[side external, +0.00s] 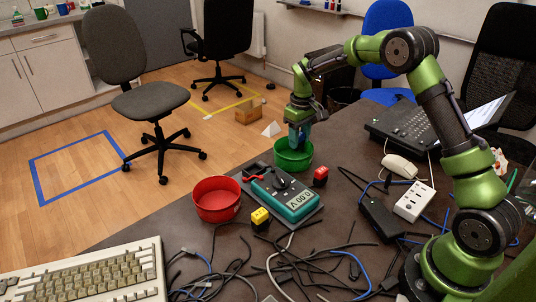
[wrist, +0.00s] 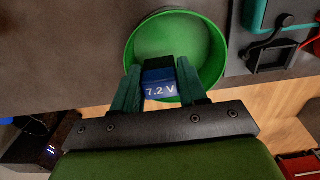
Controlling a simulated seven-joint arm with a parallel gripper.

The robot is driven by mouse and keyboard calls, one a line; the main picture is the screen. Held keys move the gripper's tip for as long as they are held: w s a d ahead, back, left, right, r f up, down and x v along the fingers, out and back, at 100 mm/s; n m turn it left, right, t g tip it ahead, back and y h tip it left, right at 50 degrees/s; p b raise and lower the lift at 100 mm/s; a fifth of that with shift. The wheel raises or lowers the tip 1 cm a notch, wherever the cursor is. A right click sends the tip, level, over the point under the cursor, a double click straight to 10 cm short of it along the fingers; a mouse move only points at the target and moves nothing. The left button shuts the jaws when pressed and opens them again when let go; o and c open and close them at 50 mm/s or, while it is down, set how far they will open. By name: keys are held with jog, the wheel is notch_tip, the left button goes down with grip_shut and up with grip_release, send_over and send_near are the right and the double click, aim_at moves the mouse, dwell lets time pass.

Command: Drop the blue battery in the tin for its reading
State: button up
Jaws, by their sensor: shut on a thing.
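The blue battery (wrist: 158,76) is marked 7.2 V and is held between the two fingers of my gripper (wrist: 158,88). My gripper also shows in the side view (side external: 298,140), pointing down over the green tin (side external: 294,163). In the wrist view the battery overlaps the near part of the green tin (wrist: 216,50), whose visible floor looks empty. I cannot tell whether the battery is below the rim. A red tin (side external: 217,207) stands nearer the camera. A teal meter (side external: 285,192) lies between the tins, its display reading about 0.00 V.
Tangled cables (side external: 235,272), a keyboard (side external: 90,275), a white power strip (side external: 414,201) and a black adapter (side external: 381,218) crowd the table. The tins stand near the table's edge.

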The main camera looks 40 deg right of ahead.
jog(key=shift+f, duration=0.1)
jog(key=o, duration=1.3)
notch_tip(320, 180, up, 17)
jog(key=shift+f, duration=0.1)
